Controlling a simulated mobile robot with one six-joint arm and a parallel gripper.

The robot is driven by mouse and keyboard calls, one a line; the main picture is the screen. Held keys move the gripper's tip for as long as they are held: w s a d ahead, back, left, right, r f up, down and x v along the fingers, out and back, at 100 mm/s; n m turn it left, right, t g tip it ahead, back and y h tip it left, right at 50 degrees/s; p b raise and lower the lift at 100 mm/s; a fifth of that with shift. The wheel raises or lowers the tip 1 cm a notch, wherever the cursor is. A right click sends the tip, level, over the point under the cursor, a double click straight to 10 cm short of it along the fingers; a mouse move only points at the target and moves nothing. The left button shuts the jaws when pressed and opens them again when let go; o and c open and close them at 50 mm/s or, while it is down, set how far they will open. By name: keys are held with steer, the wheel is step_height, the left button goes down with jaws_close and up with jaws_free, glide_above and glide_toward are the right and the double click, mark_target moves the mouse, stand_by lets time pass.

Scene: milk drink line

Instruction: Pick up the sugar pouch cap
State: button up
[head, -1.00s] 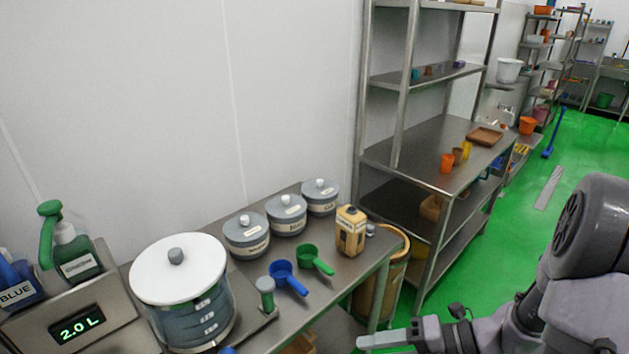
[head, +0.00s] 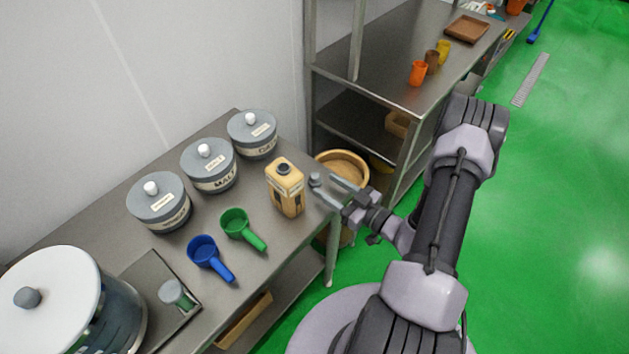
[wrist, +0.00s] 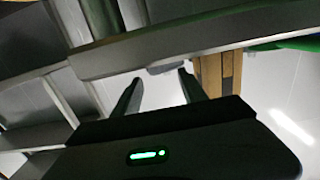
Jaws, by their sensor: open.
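The sugar pouch cap (head: 314,180) is a small grey knob on the steel table, just right of the tan sugar pouch (head: 286,188). My gripper (head: 325,185) is open at the table's right end, its two fingers pointing left toward the cap, with the tips close to it. Contact cannot be told. The wrist view looks upside down. There a small grey shape, likely the cap (wrist: 167,66), shows beyond and between the open fingers (wrist: 160,82). The pouch (wrist: 218,72) shows beside the right finger.
A green scoop (head: 236,224) and a blue scoop (head: 203,250) lie left of the pouch. Several grey lidded jars (head: 209,168) line the wall side. A tan barrel (head: 343,160) stands beyond the table end, beside a steel shelf rack (head: 385,65).

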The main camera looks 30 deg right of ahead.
mark_target(319, 178)
steer(key=x, duration=0.2)
steer(key=b+x, duration=0.1)
steer(key=x, duration=0.1)
steer(key=b+x, duration=0.1)
steer(key=x, duration=0.1)
steer(key=shift+w+d+f, duration=0.1)
steer(key=shift+w+d, duration=0.1)
steer(key=shift+d, duration=0.1)
jaws_close()
